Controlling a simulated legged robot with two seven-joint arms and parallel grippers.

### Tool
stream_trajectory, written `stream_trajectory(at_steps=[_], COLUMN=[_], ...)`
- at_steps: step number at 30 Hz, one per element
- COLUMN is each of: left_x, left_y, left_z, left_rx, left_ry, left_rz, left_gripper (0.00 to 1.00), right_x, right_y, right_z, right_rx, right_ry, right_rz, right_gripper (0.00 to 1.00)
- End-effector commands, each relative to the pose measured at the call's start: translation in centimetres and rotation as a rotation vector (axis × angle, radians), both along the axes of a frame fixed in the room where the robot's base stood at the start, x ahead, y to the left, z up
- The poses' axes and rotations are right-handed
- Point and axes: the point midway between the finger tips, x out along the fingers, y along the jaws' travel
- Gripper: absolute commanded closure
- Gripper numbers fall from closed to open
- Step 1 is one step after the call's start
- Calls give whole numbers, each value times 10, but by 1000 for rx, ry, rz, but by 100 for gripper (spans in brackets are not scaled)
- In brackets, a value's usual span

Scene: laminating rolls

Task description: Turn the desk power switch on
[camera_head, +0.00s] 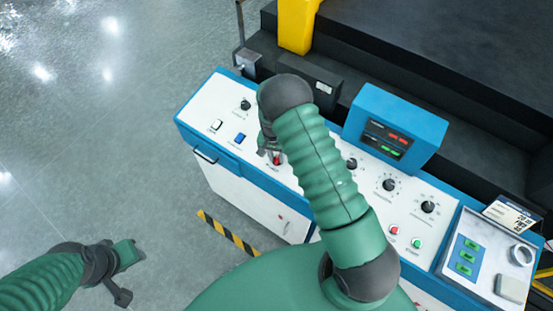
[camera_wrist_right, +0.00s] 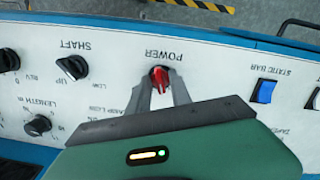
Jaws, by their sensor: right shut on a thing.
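The power switch is a red knob (camera_wrist_right: 160,77) under the label POWER on the white desk panel; it also shows as a small red spot in the head view (camera_head: 277,159). My right gripper (camera_wrist_right: 163,88) is over the panel with its two grey fingers on either side of the red knob, shut on it. In the head view my right gripper (camera_head: 268,150) is partly hidden by my own arm. My left gripper (camera_head: 124,270) hangs over the floor at the lower left, away from the desk; its jaws are not clear.
A blue rocker switch (camera_wrist_right: 262,91) marked STATIC BAR and a black SHAFT knob (camera_wrist_right: 72,68) sit on either side of the power knob. A blue display box (camera_head: 395,128) rises from the panel at right. Red and green buttons (camera_head: 405,236) sit nearer. Open floor lies left.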

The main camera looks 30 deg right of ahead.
Motion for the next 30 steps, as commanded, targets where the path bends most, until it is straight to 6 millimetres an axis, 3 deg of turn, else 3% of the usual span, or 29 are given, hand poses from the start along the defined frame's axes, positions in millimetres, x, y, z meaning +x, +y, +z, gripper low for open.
stream_trajectory(at_steps=[12,30], left_x=[0,0], left_y=[0,0], left_z=[-25,-35], left_rx=[0,0], left_ry=[0,0], left_rz=[0,0], left_gripper=[64,64], right_x=[0,-2], right_y=[0,0], right_z=[-3,-1], right_rx=[26,63], right_ry=[-66,-150], right_rz=[-387,-918], right_gripper=[100,100])
